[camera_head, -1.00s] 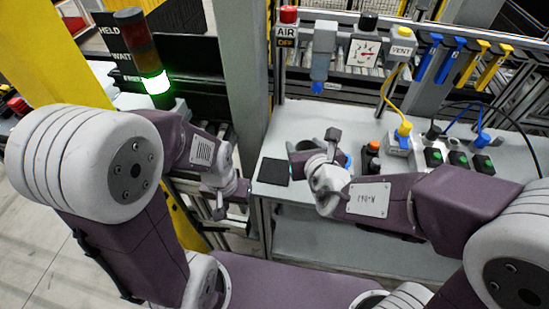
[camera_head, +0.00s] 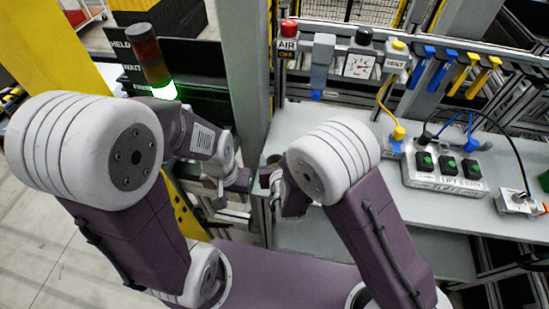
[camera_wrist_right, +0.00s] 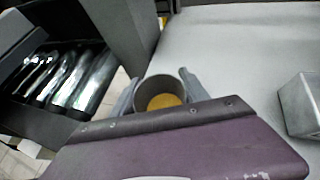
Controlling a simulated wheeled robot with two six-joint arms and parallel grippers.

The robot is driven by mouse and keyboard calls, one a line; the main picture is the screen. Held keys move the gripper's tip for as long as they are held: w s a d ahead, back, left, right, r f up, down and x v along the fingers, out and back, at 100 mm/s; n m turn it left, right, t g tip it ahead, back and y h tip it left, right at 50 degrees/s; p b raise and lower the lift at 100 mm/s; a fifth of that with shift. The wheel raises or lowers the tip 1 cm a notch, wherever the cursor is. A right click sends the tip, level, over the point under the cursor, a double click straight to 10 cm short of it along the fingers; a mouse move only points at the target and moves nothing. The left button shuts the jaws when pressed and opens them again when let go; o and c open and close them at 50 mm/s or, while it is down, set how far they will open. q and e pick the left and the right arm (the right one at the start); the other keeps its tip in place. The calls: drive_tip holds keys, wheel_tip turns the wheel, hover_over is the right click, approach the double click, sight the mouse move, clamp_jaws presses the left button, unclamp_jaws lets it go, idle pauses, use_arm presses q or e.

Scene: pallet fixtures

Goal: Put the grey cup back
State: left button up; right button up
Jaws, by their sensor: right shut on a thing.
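The grey cup (camera_wrist_right: 161,90) sits between the two fingers of my right gripper (camera_wrist_right: 160,97) in the right wrist view, and the gripper is shut on it. The cup's open top faces the camera and its inside shows yellow-orange. In the head view my right gripper (camera_head: 270,176) is at the left end of the grey bench, close to the grey post, and the cup is hard to make out there. My left gripper (camera_head: 220,187) is left of the post, above the roller conveyor; its fingers are too small to read.
The grey bench (camera_head: 440,208) carries a button box (camera_head: 447,172), a yellow connector (camera_head: 398,133) and cables. A rail behind holds a gauge (camera_head: 358,66) and blue and yellow hooks. A grey post (camera_head: 242,70) stands between bench and conveyor. A metal block (camera_wrist_right: 300,105) lies right of the cup.

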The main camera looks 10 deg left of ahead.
drive_tip(key=shift+f+b, duration=0.15)
drive_tip(key=shift+b, duration=0.15)
drive_tip(key=o, duration=1.5)
drive_tip(key=shift+c, duration=0.2)
drive_tip(key=shift+r, duration=0.2)
drive_tip(key=shift+s+r+p, duration=0.2)
drive_tip(key=shift+s+p, duration=0.05)
drive_tip(key=shift+p, duration=0.05)
drive_tip(key=v, duration=0.7)
drive_tip(key=shift+s+d+b, duration=0.1)
drive_tip(key=shift+d+b, duration=0.05)
drive_tip(key=shift+b, duration=0.15)
drive_tip(key=shift+f, duration=0.1)
